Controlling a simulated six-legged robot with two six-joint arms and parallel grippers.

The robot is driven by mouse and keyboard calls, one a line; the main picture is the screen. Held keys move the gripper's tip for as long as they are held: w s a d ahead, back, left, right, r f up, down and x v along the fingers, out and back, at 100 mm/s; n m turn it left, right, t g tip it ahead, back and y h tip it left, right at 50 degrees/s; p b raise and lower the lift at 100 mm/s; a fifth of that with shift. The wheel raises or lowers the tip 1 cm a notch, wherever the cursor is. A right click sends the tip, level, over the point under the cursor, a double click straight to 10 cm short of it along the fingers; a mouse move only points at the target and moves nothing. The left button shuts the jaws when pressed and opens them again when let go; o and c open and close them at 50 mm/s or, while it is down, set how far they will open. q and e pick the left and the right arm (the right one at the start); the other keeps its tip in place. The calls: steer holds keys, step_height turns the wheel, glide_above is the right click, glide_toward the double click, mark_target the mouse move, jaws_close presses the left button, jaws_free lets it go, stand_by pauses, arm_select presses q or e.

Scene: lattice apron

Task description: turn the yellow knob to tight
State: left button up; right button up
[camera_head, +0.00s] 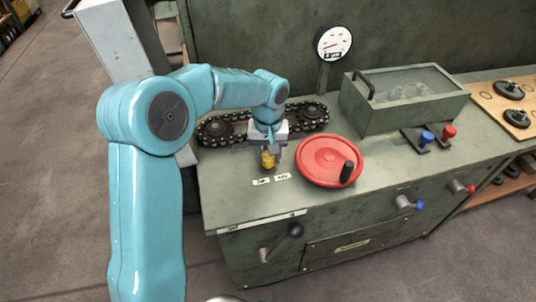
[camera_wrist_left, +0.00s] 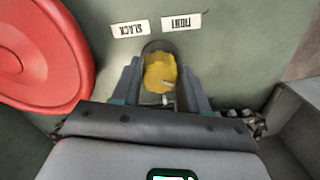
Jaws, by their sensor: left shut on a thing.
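The yellow knob (camera_head: 267,160) stands on the green bench top, in front of the chain. My left gripper (camera_head: 268,150) reaches down onto it from above. In the left wrist view the yellow knob (camera_wrist_left: 160,73) sits between the two fingers of my left gripper (camera_wrist_left: 160,85), which is shut on it. A white mark shows on the knob's near side. Two labels lie beyond the knob in that view: SLACK (camera_wrist_left: 130,29) and TIGHT (camera_wrist_left: 181,22).
A red handwheel (camera_head: 329,161) with a black handle is right of the knob. A chain on sprockets (camera_head: 306,115) runs behind my gripper. A gauge (camera_head: 333,42), a clear-lidded box (camera_head: 400,105) and blue and red levers (camera_head: 427,137) stand farther back and right.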

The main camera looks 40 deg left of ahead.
arm_select(q)
steer(key=n+b, duration=0.1)
steer(key=n, duration=0.4)
steer(key=shift+n, duration=0.3)
stand_by(0.4)
steer(key=o, duration=1.1)
steer(key=shift+c, duration=0.2)
step_height(320, 180, up, 16)
steer(key=p, duration=0.2)
steer(key=shift+r+p, duration=0.15)
steer(key=shift+p, duration=0.2)
steer(key=shift+d, duration=0.1)
